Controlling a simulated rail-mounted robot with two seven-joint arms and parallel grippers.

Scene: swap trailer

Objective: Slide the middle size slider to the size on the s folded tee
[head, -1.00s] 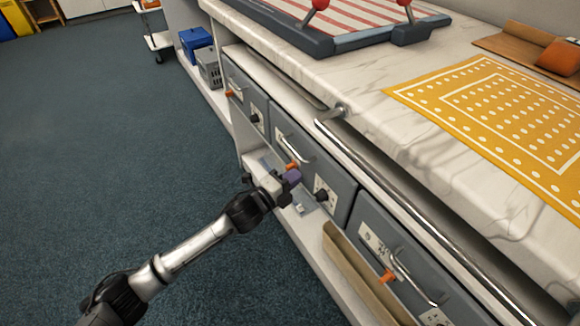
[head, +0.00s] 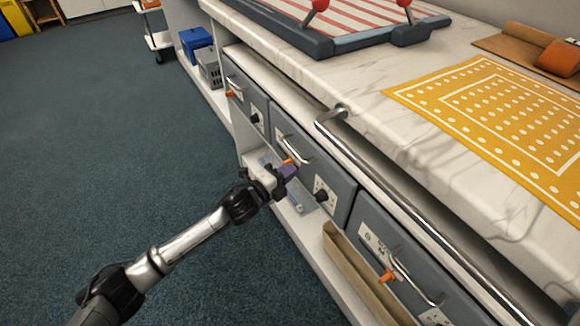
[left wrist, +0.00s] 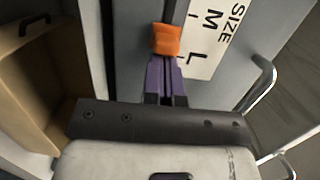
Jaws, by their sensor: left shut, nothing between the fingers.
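My left gripper (head: 287,170) is at the front of the middle grey drawer (head: 338,190), by that drawer's orange slider knob (head: 289,160). In the left wrist view, the purple fingers (left wrist: 165,77) are shut with nothing between them. Their tips are right at the orange knob (left wrist: 166,40), apparently touching it. A white size plate (left wrist: 208,38) beside the knob reads SIZE, M and L; the rest is cut off. The knob is alongside the M and L part, but its exact setting is unclear. I cannot make out a folded tee. My right gripper is not in view.
Grey drawers with bar handles and orange knobs lie on either side, under a steel rail (head: 420,205). A clear bluish tray (head: 300,203) and a tan bin (head: 360,270) are on the shelf below. The marble counter (head: 350,75) overhangs. The floor at left is clear.

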